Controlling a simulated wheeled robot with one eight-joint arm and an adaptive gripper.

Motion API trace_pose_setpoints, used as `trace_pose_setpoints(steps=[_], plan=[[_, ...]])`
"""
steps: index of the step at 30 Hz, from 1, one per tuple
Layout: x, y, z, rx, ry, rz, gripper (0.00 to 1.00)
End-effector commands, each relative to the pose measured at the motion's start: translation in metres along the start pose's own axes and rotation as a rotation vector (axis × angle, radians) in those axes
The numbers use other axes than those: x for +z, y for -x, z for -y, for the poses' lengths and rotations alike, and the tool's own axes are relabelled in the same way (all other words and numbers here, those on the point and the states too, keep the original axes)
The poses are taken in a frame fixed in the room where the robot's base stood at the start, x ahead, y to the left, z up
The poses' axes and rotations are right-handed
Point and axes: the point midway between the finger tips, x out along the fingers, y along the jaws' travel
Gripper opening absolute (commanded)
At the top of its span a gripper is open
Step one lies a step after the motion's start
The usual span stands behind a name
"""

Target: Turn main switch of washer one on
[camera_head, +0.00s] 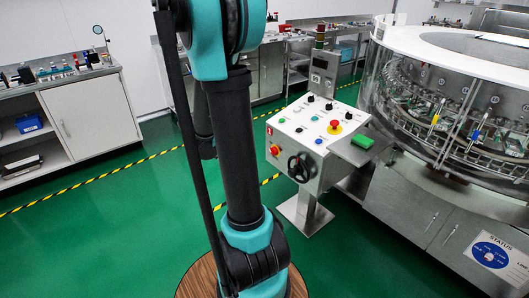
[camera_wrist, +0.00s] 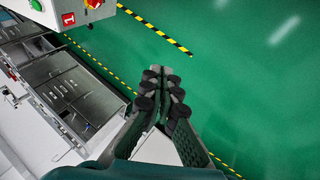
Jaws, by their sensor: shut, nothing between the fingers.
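The washer's control box (camera_head: 312,138) stands on a steel post right of my arm in the head view. Its front side carries a red-and-yellow rotary switch (camera_head: 274,150), a red label (camera_head: 269,131) above it and a black handwheel (camera_head: 301,168). In the wrist view the box is cut off at the top left, with the label reading "1" (camera_wrist: 68,19) and part of the red-and-yellow switch (camera_wrist: 92,4). My gripper (camera_wrist: 165,78) is shut and empty over the green floor, apart from the switch. I cannot tell the switch's setting. The gripper does not show in the head view.
The round glass-walled washer (camera_head: 440,100) stands right of the box. A green object (camera_head: 362,141) lies on the steel ledge beside the box. A white cabinet (camera_head: 92,115) stands at the left. Green floor (camera_head: 130,225) lies open between the cabinet and my arm.

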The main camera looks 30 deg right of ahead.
Motion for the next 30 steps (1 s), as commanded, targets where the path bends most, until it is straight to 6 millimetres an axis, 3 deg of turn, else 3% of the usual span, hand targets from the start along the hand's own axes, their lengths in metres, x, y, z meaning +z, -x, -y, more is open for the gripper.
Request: trace_pose_setpoints(steps=[6,15,23,30], plan=[[-0.038,-0.067,-0.050,0.146,0.147,0.044,0.00],[-0.067,-0.165,-0.103,0.333,0.362,0.134,0.00],[-0.069,-0.254,-0.133,0.479,0.552,0.242,0.00],[-0.051,-0.332,-0.144,0.596,0.729,0.362,0.00]])
